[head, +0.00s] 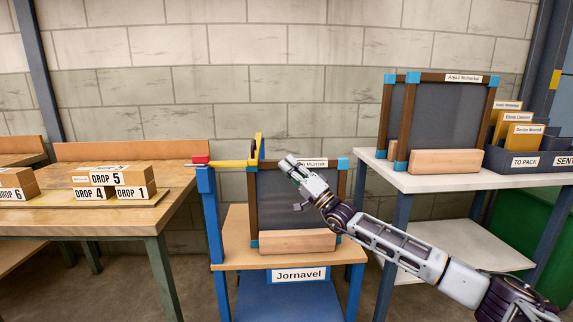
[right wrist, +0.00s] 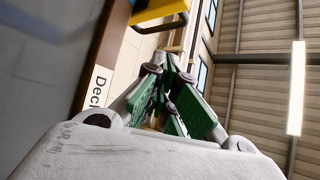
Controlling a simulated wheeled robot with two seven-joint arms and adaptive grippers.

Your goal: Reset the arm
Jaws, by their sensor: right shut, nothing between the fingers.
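The yellow arm (head: 228,164) has a red end piece (head: 200,160) and sits across the top of a blue post (head: 208,215) at the left of the low stand. Its right end turns upright beside the dark framed panel (head: 270,203). My right gripper (head: 291,161) is shut and empty, in front of the panel's top edge, right of the yellow arm and apart from it. In the right wrist view the green-padded fingers (right wrist: 172,75) are closed together, with a yellow part (right wrist: 160,10) beyond them. My left gripper is out of view.
A white table (head: 450,182) at right holds another framed panel (head: 440,120) and a file tray (head: 500,160). A wooden bench (head: 120,218) with DROP boxes stands left.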

